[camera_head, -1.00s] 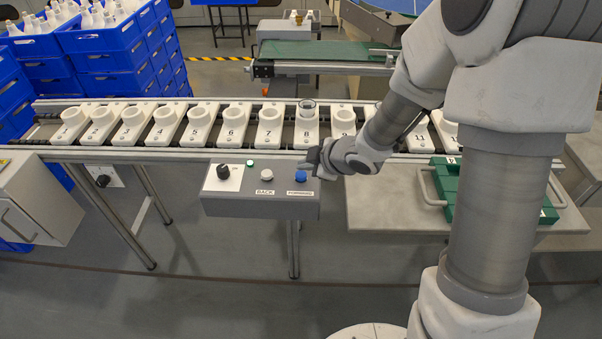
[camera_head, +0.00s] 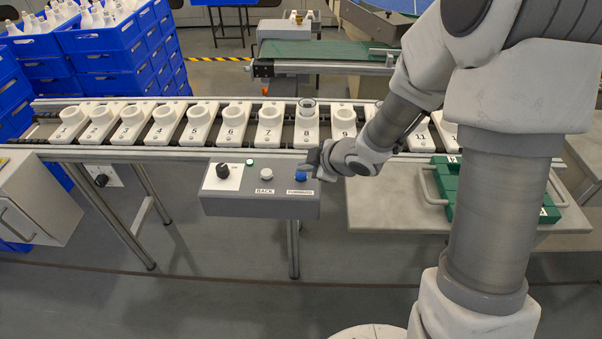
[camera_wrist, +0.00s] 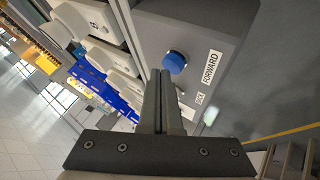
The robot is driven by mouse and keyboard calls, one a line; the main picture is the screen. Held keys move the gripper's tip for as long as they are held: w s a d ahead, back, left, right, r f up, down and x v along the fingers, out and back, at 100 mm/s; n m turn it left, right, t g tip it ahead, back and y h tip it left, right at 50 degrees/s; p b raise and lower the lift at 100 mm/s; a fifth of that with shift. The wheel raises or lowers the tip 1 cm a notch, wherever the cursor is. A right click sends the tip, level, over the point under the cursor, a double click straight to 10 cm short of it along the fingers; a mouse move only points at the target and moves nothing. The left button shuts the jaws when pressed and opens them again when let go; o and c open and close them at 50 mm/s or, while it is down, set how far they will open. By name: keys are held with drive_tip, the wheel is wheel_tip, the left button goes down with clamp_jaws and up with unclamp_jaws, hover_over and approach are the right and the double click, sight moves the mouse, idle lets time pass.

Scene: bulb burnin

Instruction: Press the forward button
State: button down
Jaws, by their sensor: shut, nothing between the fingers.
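The blue forward button (camera_head: 300,175) sits at the right end of the grey control box (camera_head: 230,205), above a label reading FORWARD. It also shows in the wrist view as a round blue cap (camera_wrist: 175,62) beside that label. My gripper (camera_head: 313,162) is just above and to the right of the button in the head view. In the wrist view my shut, empty fingers (camera_wrist: 160,72) end right by the button's edge. I cannot tell whether they touch it. The gripper partly covers the right end of the box in the head view.
A white back button (camera_head: 268,180) and a black knob (camera_head: 222,170) sit left on the box. Behind runs a conveyor with numbered white carriers (camera_head: 233,122); carrier 8 holds a glass-like piece (camera_head: 308,103). A green tray (camera_head: 450,190) lies on the right-hand table.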

sight(305, 175)
drive_tip(key=shift+f+b, duration=0.45)
drive_tip(key=shift+f, duration=0.05)
idle(0.6)
drive_tip(key=shift+r, duration=0.1)
drive_tip(key=shift+r+p, duration=0.8)
drive_tip(key=shift+p, duration=0.15)
wheel_tip(305, 175, up, 5)
drive_tip(key=p, duration=0.5)
drive_tip(key=shift+r, duration=0.1)
idle(0.5)
